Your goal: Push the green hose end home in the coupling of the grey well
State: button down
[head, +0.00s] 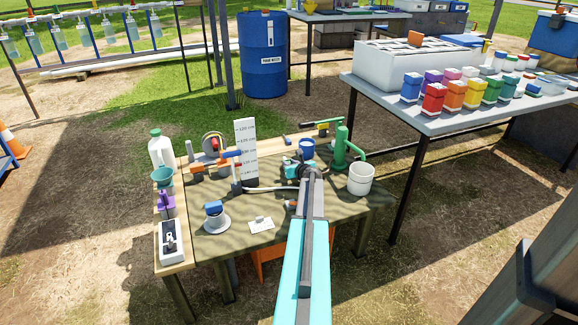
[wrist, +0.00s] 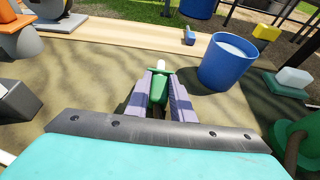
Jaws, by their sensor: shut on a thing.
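My gripper (wrist: 160,82) is shut on a green piece (wrist: 158,92), which I take for the green hose end, above the table. A white tip (wrist: 161,66) shows just beyond it; I cannot tell whether that tip is part of it or a separate piece. In the head view my gripper (head: 304,168) is over the back part of the table, and my arm mostly hides what it holds. I cannot pick out the grey well's coupling for sure. A low grey round piece with a blue top (head: 214,219) stands at the table's front left.
A blue cup (wrist: 228,62) stands just right of my gripper. A green hand pump (head: 342,148) and a white bucket (head: 361,179) are at the right. A white scale board (head: 246,150) stands at the left, near a pale hose (head: 270,188). The table's front right is clear.

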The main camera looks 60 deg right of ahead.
jog(key=shift+r, duration=0.1)
jog(key=shift+r+p, duration=0.55)
jog(key=shift+r, duration=0.3)
notch_tip(320, 180, up, 2)
jog(key=shift+r+p, duration=0.15)
jog(key=shift+p, duration=0.5)
jog(key=s+a, duration=0.3)
jog(key=s, duration=0.1)
jog(key=s+a+p, duration=0.1)
jog(key=s+a, duration=0.6)
jog(key=s, duration=0.1)
jog(key=shift+a+r+p, duration=0.3)
jog(key=shift+r+p, duration=0.05)
jog(key=shift+p, duration=0.05)
jog(key=shift+r, duration=0.15)
